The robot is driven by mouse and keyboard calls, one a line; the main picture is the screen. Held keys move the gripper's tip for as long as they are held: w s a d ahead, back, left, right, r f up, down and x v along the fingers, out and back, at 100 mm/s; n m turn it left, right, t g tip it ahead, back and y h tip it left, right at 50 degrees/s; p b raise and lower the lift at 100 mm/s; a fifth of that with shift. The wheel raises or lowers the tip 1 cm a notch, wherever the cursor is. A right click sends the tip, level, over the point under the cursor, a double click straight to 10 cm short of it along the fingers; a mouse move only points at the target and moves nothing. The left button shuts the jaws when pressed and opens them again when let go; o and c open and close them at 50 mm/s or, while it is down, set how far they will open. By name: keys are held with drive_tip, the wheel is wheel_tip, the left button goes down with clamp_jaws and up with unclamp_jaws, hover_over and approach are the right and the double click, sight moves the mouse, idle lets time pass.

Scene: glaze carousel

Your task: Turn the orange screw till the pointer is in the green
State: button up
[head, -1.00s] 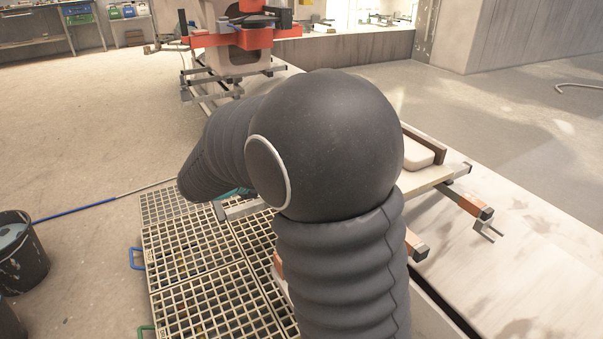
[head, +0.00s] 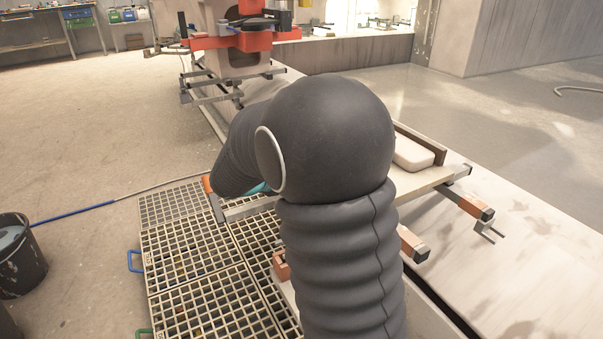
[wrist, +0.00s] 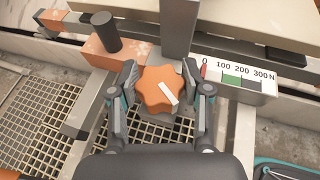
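The orange screw (wrist: 158,90) is a star-shaped knob with a white bar mark on its top, in the middle of the wrist view. My gripper (wrist: 160,76) has one finger on each side of the knob, very close to it; I see no clear grip on it. The scale (wrist: 240,80) to the right is white, marked 0, 100, 200, 300 N. Its green band (wrist: 232,80) lies below the 100 to 200 marks. The red pointer (wrist: 204,71) stands at the 0 end, left of the green. In the head view my arm hides the knob and scale.
An orange clamp block with a dark round handle (wrist: 106,34) stands left of the knob. A grey metal bar (wrist: 88,108) runs beside it. Floor gratings (head: 190,255) lie below. A dark bucket (head: 20,255) stands at far left. More clamp bars (head: 465,208) stick out at right.

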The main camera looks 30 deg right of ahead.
drive_tip(key=c, duration=0.4)
drive_tip(key=shift+o, duration=0.2)
drive_tip(key=shift+p, duration=0.35)
drive_tip(key=shift+r+m+g+p, duration=0.15)
drive_tip(key=shift+m+g+p, duration=0.55)
drive_tip(key=shift+g, duration=0.1)
drive_tip(key=m+g+p, duration=0.3)
drive_tip(key=p, duration=0.1)
drive_tip(key=shift+r+g+h, duration=0.1)
drive_tip(key=shift+g+h, duration=0.2)
drive_tip(key=shift+g, duration=0.1)
drive_tip(key=m+g+p, duration=0.3)
drive_tip(key=shift+s+f+m+g+y+p, duration=0.1)
drive_tip(key=shift+f+m+g+y+p, duration=0.1)
drive_tip(key=shift+m+g+y+p, duration=0.5)
drive_tip(key=shift+f+m+g+p, duration=0.1)
drive_tip(key=shift+m+g+p, duration=0.2)
drive_tip(key=shift+g, duration=0.2)
